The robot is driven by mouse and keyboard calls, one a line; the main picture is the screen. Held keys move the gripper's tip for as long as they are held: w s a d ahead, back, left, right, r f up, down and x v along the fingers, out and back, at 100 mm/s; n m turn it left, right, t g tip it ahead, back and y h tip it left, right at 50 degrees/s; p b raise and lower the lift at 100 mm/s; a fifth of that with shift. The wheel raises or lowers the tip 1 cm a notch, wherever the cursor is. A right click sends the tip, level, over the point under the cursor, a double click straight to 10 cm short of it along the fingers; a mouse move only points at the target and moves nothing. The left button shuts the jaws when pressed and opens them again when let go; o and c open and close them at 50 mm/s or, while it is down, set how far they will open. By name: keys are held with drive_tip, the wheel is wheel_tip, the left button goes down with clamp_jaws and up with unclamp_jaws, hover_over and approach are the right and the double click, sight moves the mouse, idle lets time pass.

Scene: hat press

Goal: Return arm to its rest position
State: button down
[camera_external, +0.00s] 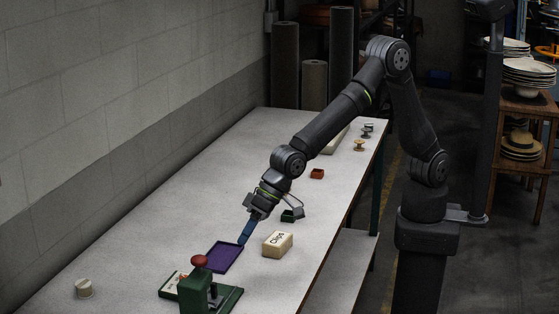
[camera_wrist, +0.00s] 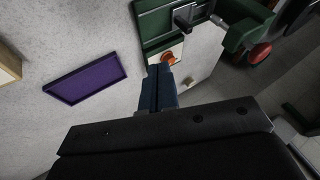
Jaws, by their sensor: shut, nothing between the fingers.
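My gripper (camera_external: 246,232) hangs low over the table, its blue fingers pointing down beside the far right end of the purple tray (camera_external: 217,262). In the wrist view, my gripper (camera_wrist: 160,72) has its fingers together with nothing between them. The purple tray (camera_wrist: 95,66) lies flat and looks empty there. The green press (camera_external: 195,291) with a red knob stands at the table's near end. It also shows at the top of the wrist view (camera_wrist: 158,22). Whether the fingers touch anything is hard to tell.
A box marked "Clips" (camera_external: 278,245) sits close to the right of the fingers. A white cylinder (camera_external: 84,288) stands at the left. The table's (camera_external: 190,195) left side is mostly clear.

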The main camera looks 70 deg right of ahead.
drive_tip(key=x, duration=0.9)
drive_tip(key=shift+w+a+f, duration=0.1)
drive_tip(key=shift+f, duration=0.1)
drive_tip(key=shift+a+f, duration=0.1)
drive_tip(key=shift+a, duration=1.6)
